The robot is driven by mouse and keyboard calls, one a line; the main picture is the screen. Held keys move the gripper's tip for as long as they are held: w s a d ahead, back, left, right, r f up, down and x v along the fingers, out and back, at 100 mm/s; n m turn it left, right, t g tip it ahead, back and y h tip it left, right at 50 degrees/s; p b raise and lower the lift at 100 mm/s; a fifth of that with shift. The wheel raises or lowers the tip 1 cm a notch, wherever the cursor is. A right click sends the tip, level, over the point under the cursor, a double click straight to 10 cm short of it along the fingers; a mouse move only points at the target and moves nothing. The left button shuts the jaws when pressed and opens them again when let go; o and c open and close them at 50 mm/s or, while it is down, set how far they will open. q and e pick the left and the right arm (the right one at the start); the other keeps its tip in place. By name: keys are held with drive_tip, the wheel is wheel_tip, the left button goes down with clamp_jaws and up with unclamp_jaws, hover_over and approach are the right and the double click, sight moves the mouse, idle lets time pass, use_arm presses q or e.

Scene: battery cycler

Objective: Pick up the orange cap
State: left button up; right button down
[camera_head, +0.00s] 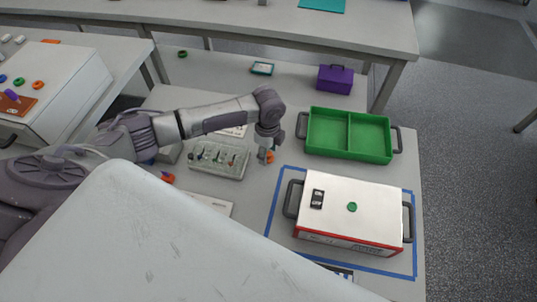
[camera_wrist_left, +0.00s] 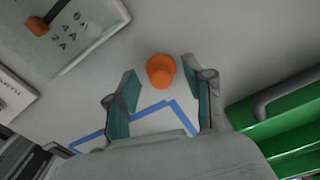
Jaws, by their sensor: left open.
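The orange cap (camera_head: 270,157) is a small round piece on the light grey table, between the tray of small parts and the green tray. In the left wrist view the orange cap (camera_wrist_left: 161,71) lies just beyond and between the two fingertips. My left gripper (camera_head: 265,154) points down at the cap and partly covers it in the head view. In the left wrist view the left gripper (camera_wrist_left: 160,85) is open with its teal finger pads apart and nothing held. I cannot tell from these frames whether a finger touches the cap. My right gripper is not seen.
A small-parts tray (camera_head: 218,174) stands left of the cap. A green two-part tray (camera_head: 349,113) stands right and behind. A white box with handles (camera_head: 335,190) sits inside a blue tape outline (camera_head: 278,205) in front. A purple box (camera_head: 335,79) stands at the back.

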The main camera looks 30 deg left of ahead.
use_arm(q)
drive_tip(key=shift+f, duration=0.25)
drive_tip(key=c, duration=0.8)
drive_tip(key=shift+r, duration=0.1)
drive_tip(key=shift+c, duration=0.2)
